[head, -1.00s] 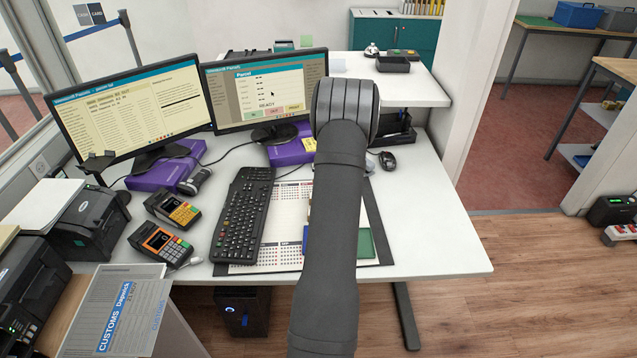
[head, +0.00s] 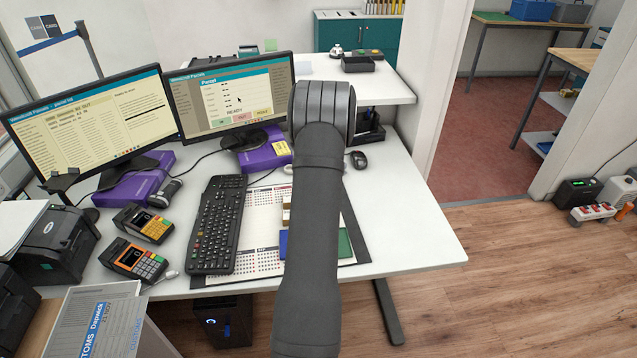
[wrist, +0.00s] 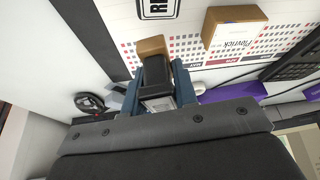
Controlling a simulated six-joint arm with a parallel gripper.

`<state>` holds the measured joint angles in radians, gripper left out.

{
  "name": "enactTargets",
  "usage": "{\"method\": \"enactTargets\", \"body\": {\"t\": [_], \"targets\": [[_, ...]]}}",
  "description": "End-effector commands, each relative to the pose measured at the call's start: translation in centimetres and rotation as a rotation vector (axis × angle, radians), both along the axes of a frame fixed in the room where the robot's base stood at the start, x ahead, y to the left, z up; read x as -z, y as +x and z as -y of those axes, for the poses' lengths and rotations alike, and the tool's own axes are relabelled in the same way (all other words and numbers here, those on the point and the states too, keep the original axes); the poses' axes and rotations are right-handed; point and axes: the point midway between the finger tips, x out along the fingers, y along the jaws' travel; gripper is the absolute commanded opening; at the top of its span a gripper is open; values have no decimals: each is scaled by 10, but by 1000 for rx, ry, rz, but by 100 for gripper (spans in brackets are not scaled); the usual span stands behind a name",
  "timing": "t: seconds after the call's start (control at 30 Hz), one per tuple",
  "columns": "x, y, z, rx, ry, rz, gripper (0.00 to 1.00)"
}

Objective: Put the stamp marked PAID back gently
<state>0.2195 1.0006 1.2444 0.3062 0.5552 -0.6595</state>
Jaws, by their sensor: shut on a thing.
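In the wrist view my gripper (wrist: 155,90) is shut on a dark stamp (wrist: 155,74), which sits between its two blue-grey fingers. A pale patch shows on the stamp's near side, but I cannot read a mark on it. A brown block (wrist: 152,46) shows just beyond the stamp; I cannot tell whether it is part of it or separate. In the head view my own arm hides the gripper and the stamp. A dark holder (head: 371,131) stands on the desk, partly behind my arm.
A brown box with a white label (wrist: 235,30) lies on the printed desk mat. The desk's right side (head: 410,215) is clear.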

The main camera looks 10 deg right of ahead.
Motion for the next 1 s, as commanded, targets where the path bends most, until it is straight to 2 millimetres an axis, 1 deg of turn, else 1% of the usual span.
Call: {"method": "enactTargets", "body": {"t": [0.53, 0.7, 1.0], "targets": [[35, 0, 0, -2, 0, 0, 0], [38, 0, 0, -3, -1, 0, 0], [38, 0, 0, -3, 0, 0, 0]]}}
